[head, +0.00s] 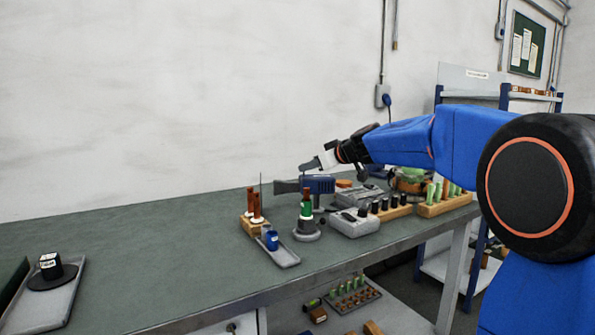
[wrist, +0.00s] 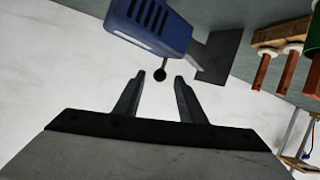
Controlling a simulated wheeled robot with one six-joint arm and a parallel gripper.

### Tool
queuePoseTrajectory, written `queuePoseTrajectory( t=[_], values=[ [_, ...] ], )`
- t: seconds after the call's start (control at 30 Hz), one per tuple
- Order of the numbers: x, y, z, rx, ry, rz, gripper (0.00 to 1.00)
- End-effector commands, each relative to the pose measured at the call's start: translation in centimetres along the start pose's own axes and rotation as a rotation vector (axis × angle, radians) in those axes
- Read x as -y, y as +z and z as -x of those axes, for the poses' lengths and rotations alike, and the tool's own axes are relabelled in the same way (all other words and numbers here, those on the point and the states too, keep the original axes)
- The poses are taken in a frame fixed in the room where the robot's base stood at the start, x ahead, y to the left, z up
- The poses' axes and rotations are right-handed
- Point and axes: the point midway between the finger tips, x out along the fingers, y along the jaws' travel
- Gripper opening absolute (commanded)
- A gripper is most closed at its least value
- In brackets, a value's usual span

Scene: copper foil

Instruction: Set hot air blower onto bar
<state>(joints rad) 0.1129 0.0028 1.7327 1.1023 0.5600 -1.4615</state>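The hot air blower (head: 318,185) has a blue body and a flared grey nozzle pointing left. It is toward the back of the bench in the head view. In the wrist view its blue vented body (wrist: 150,25) is at the top, beyond my fingertips. A dark grey flared piece (wrist: 218,57) lies to its right. My gripper (head: 308,166) is just above the blower in the head view. In the wrist view my gripper (wrist: 160,77) is open, with a clear gap between its fingers. A small dark ball shows between the tips. I cannot tell which thing is the bar.
A green-banded tool on a round grey base (head: 306,232) stands in front. A wooden block (head: 249,226) with orange-brown handles and a grey tray (head: 282,254) are left. Grey boxes (head: 355,222) and wooden racks (head: 445,205) crowd the right. The bench (head: 150,255) is bare left of centre.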

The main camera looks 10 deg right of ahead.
Motion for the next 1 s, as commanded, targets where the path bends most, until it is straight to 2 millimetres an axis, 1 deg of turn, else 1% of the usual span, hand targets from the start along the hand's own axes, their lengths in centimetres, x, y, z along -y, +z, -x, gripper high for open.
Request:
queuePoseTrajectory(
  t=[0.03, 0.2, 0.4, 0.5, 0.67, 0.93, 0.97, 1.0],
  values=[
    [0.1, 0.0, -1.0, 0.001, -0.002, -0.001, 0.37],
    [0.1, 0.0, -4.0, 0.0, -0.002, -0.001, 0.37],
    [0.0, 0.0, -6.8, 0.001, -0.001, 0.0, 0.37],
    [0.1, 0.0, -7.7, 0.0, -0.001, 0.0, 0.37],
    [0.0, 0.0, -8.5, 0.0, -0.001, 0.0, 0.37],
    [0.0, 0.0, -8.6, 0.0, 0.0, -0.001, 0.37],
    [0.0, 0.0, -8.5, 0.0, -0.001, -0.001, 0.32],
    [0.0, 0.0, -8.5, 0.0, 0.0, -0.001, 0.22]
  ],
)
